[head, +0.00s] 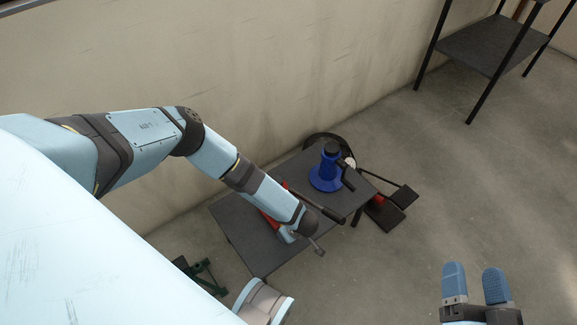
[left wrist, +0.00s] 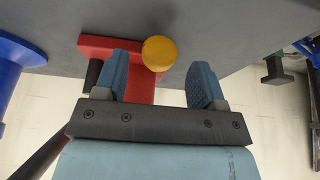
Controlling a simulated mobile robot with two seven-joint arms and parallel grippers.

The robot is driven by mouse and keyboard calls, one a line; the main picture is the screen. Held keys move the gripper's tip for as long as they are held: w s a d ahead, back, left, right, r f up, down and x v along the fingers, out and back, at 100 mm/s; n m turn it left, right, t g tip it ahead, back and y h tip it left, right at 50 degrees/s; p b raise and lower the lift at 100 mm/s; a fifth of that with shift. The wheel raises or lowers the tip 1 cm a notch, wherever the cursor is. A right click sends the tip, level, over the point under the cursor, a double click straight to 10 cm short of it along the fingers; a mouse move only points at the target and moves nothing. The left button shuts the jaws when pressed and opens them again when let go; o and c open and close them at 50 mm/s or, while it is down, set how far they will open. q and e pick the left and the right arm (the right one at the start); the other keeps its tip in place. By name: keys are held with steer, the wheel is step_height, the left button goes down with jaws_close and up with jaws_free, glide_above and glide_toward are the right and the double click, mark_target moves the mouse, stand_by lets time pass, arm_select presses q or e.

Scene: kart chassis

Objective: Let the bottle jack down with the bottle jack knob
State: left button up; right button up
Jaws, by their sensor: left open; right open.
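The red bottle jack (head: 269,219) is on the dark table and is mostly hidden behind my left arm in the head view. In the left wrist view its red body (left wrist: 140,88) shows, with a round yellow knob (left wrist: 160,53). My left gripper (left wrist: 161,66) is open, with one blue finger on each side of the knob in the picture. I see no finger touching the knob; the depth between them is unclear. In the head view the left fingers are hidden by my wrist. My right gripper (head: 475,280) is open and empty over the floor at lower right.
A blue jack-like stand (head: 325,175) is on the dark table (head: 240,240), close to my left forearm. A dark bar (head: 319,205) lies across the table. Black and red parts (head: 383,212) are beyond its right edge. A shelf (head: 485,45) stands at upper right; floor between is clear.

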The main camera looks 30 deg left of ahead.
arm_select(q)
steer(key=shift+b+x, duration=0.35)
steer(key=shift+x, duration=1.15)
arm_select(e)
steer(key=shift+s+a+r+t+y, duration=0.15)
steer(key=shift+r+t+y, duration=0.1)
steer(key=shift+r, duration=0.3)
steer(key=shift+w+a+r+t+y, duration=0.15)
steer(key=shift+r+t, duration=0.1)
steer(key=shift+r, duration=0.3)
arm_select(q)
steer(key=shift+c, duration=0.2)
arm_select(e)
steer(key=shift+s, duration=0.1)
arm_select(q)
steer(key=c, duration=0.9)
steer(key=shift+o, duration=0.2)
steer(key=shift+g, duration=0.5)
arm_select(e)
steer(key=shift+s+a+r, duration=0.1)
steer(key=shift+r, duration=0.05)
arm_select(q)
steer(key=o, duration=0.9)
steer(key=shift+r, duration=0.1)
